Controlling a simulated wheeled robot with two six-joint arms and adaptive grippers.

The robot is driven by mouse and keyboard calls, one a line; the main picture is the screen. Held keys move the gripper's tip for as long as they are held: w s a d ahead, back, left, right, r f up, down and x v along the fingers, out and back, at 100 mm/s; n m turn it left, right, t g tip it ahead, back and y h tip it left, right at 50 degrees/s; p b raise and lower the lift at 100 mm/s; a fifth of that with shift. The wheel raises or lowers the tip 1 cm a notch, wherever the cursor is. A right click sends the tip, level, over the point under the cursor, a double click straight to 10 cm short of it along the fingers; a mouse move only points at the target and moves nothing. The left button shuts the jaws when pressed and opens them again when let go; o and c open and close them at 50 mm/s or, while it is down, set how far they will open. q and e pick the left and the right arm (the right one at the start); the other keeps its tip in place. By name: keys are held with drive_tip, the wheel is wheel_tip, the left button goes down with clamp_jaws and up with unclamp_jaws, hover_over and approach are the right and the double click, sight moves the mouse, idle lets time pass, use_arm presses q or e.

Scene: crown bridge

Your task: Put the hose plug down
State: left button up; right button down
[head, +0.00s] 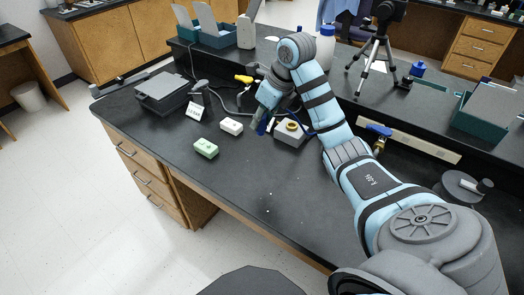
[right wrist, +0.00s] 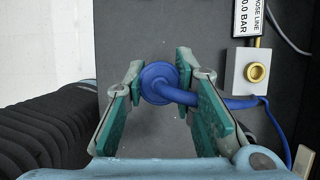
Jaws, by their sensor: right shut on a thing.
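The hose plug (right wrist: 157,82) is blue and round, with a blue hose (right wrist: 235,103) running off to the right. In the right wrist view it sits between the two teal-padded fingers of my right gripper (right wrist: 160,75), which is shut on it. In the head view my right gripper (head: 259,121) is over the bench, just left of a light grey block (head: 289,139) with a brass fitting (head: 292,125). The brass fitting (right wrist: 257,73) also shows in the right wrist view, apart from the plug. Whether the plug touches the surface is unclear. My left gripper is not in view.
A green block (head: 206,148), a white block (head: 231,126) and a small sign (head: 194,112) stand left of the gripper. A grey flat device (head: 163,90) is farther left. A pressure label (right wrist: 248,17) reads 0.0 BAR. The black bench top (head: 245,185) in front is clear.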

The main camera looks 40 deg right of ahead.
wheel_tip(320, 180, down, 15)
drive_tip(key=shift+r+b, duration=0.1)
drive_tip(key=shift+b, duration=0.5)
drive_tip(key=shift+d, duration=0.1)
drive_tip(key=shift+f, duration=0.45)
drive_tip(key=c, duration=1.4)
unclamp_jaws()
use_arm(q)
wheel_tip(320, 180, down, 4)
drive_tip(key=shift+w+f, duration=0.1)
use_arm(e)
drive_tip(key=shift+o, duration=0.3)
drive_tip(key=shift+r, duration=0.15)
use_arm(q)
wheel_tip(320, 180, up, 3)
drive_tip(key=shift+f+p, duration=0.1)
drive_tip(key=shift+p, duration=1)
use_arm(e)
drive_tip(key=v, duration=1.2)
drive_tip(key=shift+r, duration=0.35)
